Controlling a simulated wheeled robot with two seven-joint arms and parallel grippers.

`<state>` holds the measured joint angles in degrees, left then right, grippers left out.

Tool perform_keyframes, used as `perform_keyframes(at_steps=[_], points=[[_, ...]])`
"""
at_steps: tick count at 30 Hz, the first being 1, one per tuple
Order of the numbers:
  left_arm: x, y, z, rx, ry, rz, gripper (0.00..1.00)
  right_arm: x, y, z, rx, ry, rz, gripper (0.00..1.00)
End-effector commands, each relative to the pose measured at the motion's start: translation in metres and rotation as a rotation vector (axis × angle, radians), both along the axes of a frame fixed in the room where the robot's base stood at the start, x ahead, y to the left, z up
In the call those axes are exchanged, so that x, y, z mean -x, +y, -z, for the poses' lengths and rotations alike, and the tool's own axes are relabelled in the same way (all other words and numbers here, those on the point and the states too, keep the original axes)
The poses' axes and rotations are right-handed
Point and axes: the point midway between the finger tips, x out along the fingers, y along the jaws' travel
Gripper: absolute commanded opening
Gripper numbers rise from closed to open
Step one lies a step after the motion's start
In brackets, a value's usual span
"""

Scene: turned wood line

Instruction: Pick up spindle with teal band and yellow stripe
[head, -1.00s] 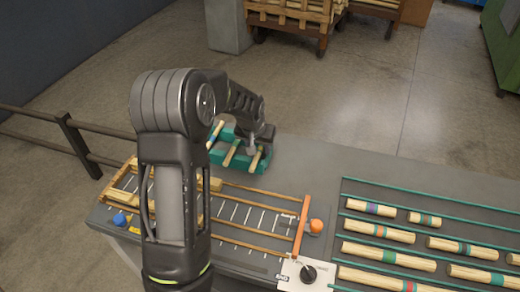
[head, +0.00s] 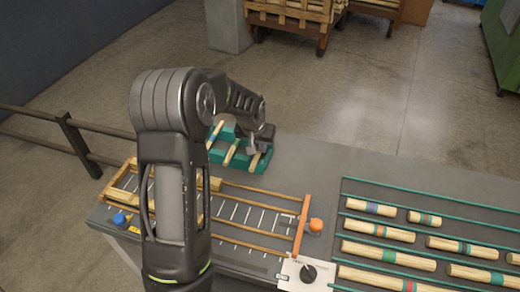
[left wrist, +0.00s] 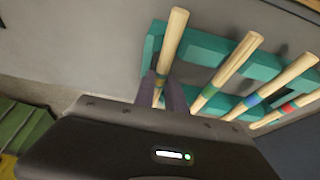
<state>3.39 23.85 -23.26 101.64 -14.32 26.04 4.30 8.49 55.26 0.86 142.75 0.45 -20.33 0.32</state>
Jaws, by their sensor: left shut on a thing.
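My left gripper (left wrist: 161,92) is shut on a pale wooden spindle (left wrist: 173,42) at the end of the teal rack (left wrist: 208,46). In the head view the left gripper (head: 256,150) is over the right end of the rack (head: 222,157). My right gripper is out of view.
A wooden measuring frame (head: 262,190) lies in front. Several banded spindles lie between teal rails (head: 430,214) at right. The bench (head: 310,165) is bare between.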

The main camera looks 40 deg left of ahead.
Motion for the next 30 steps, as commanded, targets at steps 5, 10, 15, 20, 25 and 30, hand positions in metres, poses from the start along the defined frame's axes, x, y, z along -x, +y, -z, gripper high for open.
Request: perform_keyframes(at_steps=[5, 10, 15, 20, 25, 30], points=[[0.000, 0.000, 0.000, 0.000, 0.000, 0.000, 0.00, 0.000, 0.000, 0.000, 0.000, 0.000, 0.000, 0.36], [0.000, 0.000, 0.000, 0.000, 0.000, 0.000, 0.00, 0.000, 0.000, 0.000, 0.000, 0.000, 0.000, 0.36], [-0.001, 0.000, -0.008, 0.000, -0.004, 0.000, 0.00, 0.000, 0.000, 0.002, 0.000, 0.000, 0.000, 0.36], [-0.001, 0.000, -0.031, 0.000, -0.006, 0.001, 0.00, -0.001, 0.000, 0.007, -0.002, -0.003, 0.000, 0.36], [-0.001, 0.000, -0.065, 0.000, -0.006, 0.001, 0.00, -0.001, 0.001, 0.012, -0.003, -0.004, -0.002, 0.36], [-0.001, 0.000, -0.091, 0.000, -0.003, -0.001, 0.00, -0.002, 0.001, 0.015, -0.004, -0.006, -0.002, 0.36]])
